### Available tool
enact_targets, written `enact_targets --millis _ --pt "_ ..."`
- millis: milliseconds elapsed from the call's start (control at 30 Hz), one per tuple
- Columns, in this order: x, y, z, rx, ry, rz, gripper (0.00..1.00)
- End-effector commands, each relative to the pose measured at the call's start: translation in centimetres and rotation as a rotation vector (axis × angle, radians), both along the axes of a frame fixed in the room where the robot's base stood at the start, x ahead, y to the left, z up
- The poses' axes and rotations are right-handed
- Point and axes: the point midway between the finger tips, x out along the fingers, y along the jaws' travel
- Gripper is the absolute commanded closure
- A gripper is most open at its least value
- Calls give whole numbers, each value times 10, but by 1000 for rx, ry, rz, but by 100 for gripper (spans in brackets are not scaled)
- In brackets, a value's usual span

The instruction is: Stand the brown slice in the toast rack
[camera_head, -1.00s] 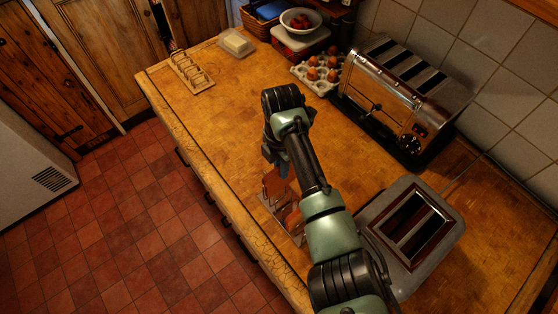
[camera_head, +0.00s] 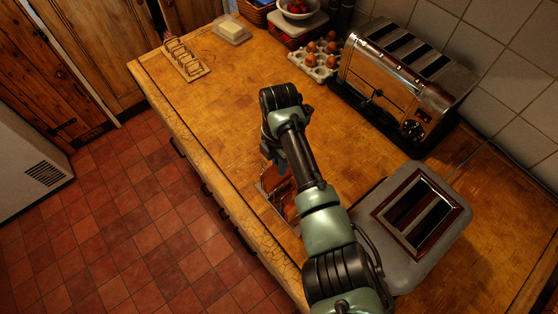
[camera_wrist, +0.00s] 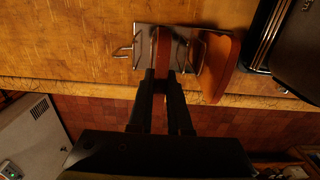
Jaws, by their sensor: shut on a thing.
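My gripper (camera_wrist: 164,88) is shut on a brown slice (camera_wrist: 161,50), seen edge-on between the fingers in the wrist view. The slice is upright over the metal toast rack (camera_wrist: 143,34), among its wire loops. I cannot tell whether it touches the rack's base. A second, orange-brown slice (camera_wrist: 217,68) stands tilted at the rack's right end in the wrist view. In the head view, my arm hides my gripper and most of the rack; part of a slice (camera_head: 287,199) shows beside the arm.
A grey toaster (camera_head: 368,214) stands right of my arm, and a chrome toaster (camera_head: 395,85) stands by the wall. The counter's front edge runs close to the rack.

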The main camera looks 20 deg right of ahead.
Motion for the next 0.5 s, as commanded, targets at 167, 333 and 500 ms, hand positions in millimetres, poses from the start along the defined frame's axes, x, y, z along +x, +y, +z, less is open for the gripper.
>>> enact_targets --millis 167,333,500 --pt "0 0 -4 0 0 0 100" --pt "0 0 -3 0 0 0 100" --pt "0 0 -3 0 0 0 53"
